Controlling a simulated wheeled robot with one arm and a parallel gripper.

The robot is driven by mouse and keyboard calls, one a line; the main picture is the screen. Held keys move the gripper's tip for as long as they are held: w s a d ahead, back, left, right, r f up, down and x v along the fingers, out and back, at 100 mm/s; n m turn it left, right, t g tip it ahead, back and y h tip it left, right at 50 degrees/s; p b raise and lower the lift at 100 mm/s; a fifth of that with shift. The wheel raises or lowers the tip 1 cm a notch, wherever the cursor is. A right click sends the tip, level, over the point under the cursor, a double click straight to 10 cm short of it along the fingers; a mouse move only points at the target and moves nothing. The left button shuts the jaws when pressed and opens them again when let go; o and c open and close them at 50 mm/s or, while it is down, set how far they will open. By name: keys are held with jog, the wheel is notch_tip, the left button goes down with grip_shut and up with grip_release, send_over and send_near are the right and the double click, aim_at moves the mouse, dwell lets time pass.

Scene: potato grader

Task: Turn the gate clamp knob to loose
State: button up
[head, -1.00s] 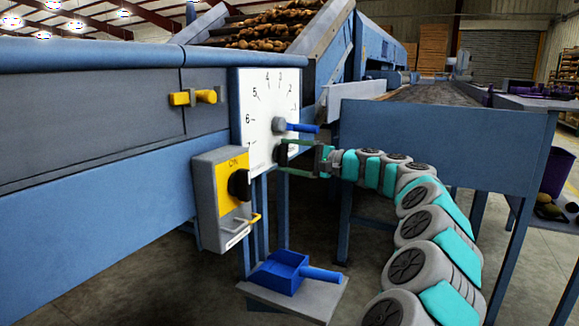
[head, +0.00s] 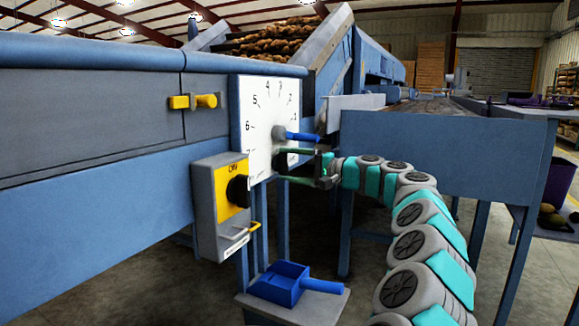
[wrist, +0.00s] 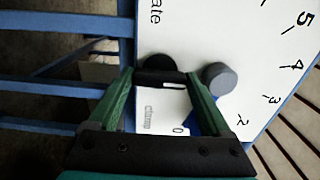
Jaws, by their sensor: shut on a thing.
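The gate clamp knob is a black knob low on the white scale panel (head: 258,110), beside the word "clamp". In the wrist view the knob (wrist: 157,63) lies between and just beyond my fingertips, with its dark front part between the green fingers. My gripper (wrist: 163,77) is shut on the knob. Which way the knob points is hard to tell.
Just above the knob, a grey hub with a blue lever (head: 302,137) sits close to my upper finger. A grey and yellow switch box (head: 222,205) with a black knob hangs at lower left. A blue scoop (head: 285,282) lies on a small shelf (head: 300,308) below.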

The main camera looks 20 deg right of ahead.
jog(key=o, duration=1.2)
jog(key=shift+c, duration=0.2)
jog(key=v, duration=0.7)
jog(key=shift+s+d+p, duration=0.2)
jog(key=shift+s+p, duration=0.15)
